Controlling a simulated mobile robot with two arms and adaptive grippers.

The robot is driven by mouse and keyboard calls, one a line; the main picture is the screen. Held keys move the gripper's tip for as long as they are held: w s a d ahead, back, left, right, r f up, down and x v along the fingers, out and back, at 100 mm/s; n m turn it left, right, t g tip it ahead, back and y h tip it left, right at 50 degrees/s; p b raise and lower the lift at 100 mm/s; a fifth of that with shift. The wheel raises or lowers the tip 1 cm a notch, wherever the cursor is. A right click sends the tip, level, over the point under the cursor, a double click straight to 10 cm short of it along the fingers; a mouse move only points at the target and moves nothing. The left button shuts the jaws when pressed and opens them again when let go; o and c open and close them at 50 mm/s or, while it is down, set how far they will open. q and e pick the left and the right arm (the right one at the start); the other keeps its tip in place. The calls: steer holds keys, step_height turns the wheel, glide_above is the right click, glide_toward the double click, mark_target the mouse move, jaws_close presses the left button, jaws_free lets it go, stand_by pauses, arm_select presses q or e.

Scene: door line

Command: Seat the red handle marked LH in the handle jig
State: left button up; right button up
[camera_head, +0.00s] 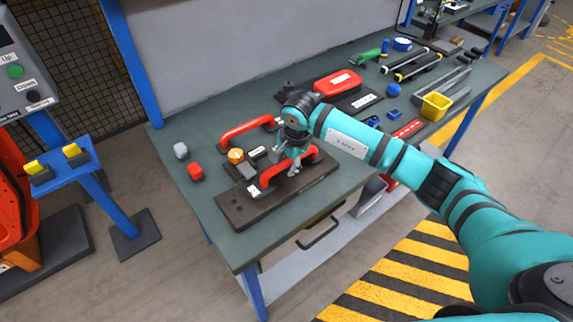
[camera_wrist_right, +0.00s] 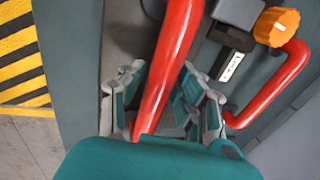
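One red handle (camera_head: 272,175) stands over the dark jig board (camera_head: 240,212) near the table's front edge. A small white label marks its near end, too small to read. My right gripper (camera_head: 295,163) is down at this handle. In the right wrist view its fingers (camera_wrist_right: 162,85) are on either side of the red bar (camera_wrist_right: 172,50), with slim gaps visible. The gripper hides part of the bar, and I cannot tell whether the handle's ends are fully down in the jig. A second red handle (camera_head: 240,130) lies farther back. My left gripper is not in view.
An orange knob (camera_head: 235,155) and a grey block (camera_head: 246,172) sit beside the handle. A red case (camera_head: 337,84), tools and a yellow bin (camera_head: 436,106) occupy the table's right part.

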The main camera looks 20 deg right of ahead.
steer(key=v, duration=1)
steer(key=shift+r, duration=0.35)
stand_by(0.9)
